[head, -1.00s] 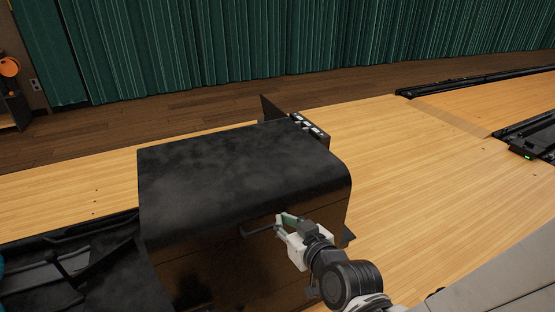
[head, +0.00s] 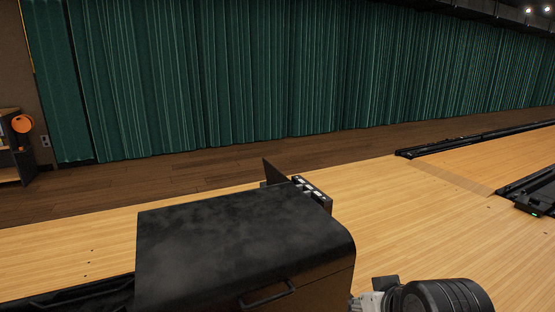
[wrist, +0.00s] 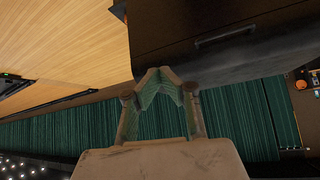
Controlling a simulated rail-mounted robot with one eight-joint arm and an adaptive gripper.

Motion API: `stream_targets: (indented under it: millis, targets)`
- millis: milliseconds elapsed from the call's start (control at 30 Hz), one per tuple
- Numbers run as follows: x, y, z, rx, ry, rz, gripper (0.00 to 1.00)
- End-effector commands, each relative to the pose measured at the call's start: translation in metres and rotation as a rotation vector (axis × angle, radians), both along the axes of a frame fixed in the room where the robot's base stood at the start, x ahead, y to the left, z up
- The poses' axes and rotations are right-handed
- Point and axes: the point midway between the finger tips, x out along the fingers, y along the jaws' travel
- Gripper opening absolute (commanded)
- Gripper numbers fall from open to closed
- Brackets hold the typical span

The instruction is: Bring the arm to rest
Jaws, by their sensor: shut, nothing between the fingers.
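My gripper (wrist: 159,72) is shut and empty in the wrist view, its fingertips meeting in front of the dark cabinet. In the head view only part of my arm (head: 430,297) shows at the bottom edge, right of the cabinet, and the fingertips are not clear there. The black-topped ball return cabinet (head: 235,240) stands at the lower middle of the head view. Its bar handle (head: 267,294) is on the front face, and the handle also shows in the wrist view (wrist: 225,36). My gripper is apart from the handle.
Wooden lane floor (head: 430,220) lies open to the right of the cabinet. A small panel with several pale keys (head: 312,190) stands behind the cabinet. Green curtains (head: 300,75) line the back. An orange ball (head: 22,124) sits on a rack at the far left.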

Motion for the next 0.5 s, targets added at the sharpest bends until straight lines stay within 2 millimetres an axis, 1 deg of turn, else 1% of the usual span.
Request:
stream_targets:
  millis: [33,100,367,500]
  targets:
    - [-0.009,-0.007,0.003,-0.006,0.020,-0.019,0.00]
    - [-0.019,-0.015,0.006,-0.011,0.047,-0.043,0.00]
    - [-0.055,-0.039,0.016,-0.030,0.128,-0.123,0.00]
    - [-0.055,-0.039,0.041,-0.031,0.131,-0.124,0.00]
